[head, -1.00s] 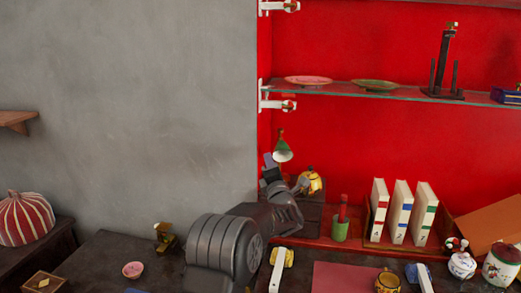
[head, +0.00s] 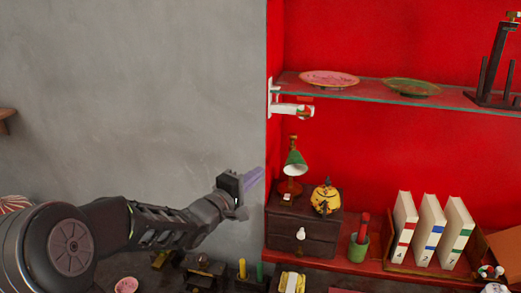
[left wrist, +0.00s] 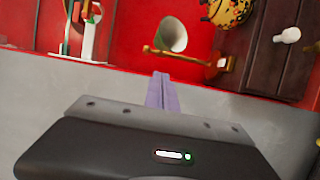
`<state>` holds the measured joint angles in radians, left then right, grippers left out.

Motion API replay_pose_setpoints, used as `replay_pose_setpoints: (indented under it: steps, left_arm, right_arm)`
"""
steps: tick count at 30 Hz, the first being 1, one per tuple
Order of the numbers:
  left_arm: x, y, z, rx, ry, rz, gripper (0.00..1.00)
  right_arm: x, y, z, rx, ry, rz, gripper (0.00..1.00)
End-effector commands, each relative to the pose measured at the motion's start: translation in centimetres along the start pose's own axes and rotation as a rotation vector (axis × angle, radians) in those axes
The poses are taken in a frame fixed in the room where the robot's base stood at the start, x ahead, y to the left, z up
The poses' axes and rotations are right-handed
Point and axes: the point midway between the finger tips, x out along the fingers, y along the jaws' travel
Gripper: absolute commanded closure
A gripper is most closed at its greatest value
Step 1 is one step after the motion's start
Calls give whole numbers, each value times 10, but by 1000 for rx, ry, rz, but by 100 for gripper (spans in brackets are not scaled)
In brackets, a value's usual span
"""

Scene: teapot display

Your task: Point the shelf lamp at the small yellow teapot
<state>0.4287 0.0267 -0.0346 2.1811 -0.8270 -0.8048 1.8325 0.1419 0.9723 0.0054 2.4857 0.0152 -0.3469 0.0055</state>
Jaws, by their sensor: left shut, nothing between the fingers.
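The shelf lamp (head: 294,165) has a green cone shade on a brass stem and stands on the left part of a dark drawer box (head: 305,238). Its pale open mouth faces down and toward me. The small yellow teapot (head: 326,198), with dark spots, sits on the same box, just right of the lamp. In the left wrist view the lamp's mouth (left wrist: 173,36) and the teapot (left wrist: 228,10) show beyond my fingers. My left gripper (head: 254,176) is shut and empty, left of the lamp and apart from it. My right gripper is out of view.
A glass shelf (head: 420,98) with plates (head: 330,79) is above the lamp. White numbered books (head: 431,230) and a green cup (head: 358,248) stand to the right. The grey wall (head: 150,100) fills the left. Small items crowd the lower table.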

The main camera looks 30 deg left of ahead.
Motion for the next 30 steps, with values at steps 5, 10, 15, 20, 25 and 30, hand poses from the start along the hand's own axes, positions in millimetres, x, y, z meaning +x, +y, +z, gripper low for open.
replay_pose_setpoints:
  steps: [5,10,15,20,25,30]
  left_arm:
    - [-9,-4,13,18,-39,-25,100]
    - [-8,-4,13,19,-39,-25,100]
    - [-6,-4,13,19,-39,-24,100]
    - [4,-5,14,21,-41,-23,100]
    - [29,-7,14,20,-41,-23,100]
    - [58,-7,16,19,-41,-22,100]
  right_arm:
    - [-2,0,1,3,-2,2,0]
    - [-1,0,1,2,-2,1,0]
    - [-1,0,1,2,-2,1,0]
    - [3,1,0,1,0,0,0]
    - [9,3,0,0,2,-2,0]
    - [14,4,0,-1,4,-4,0]
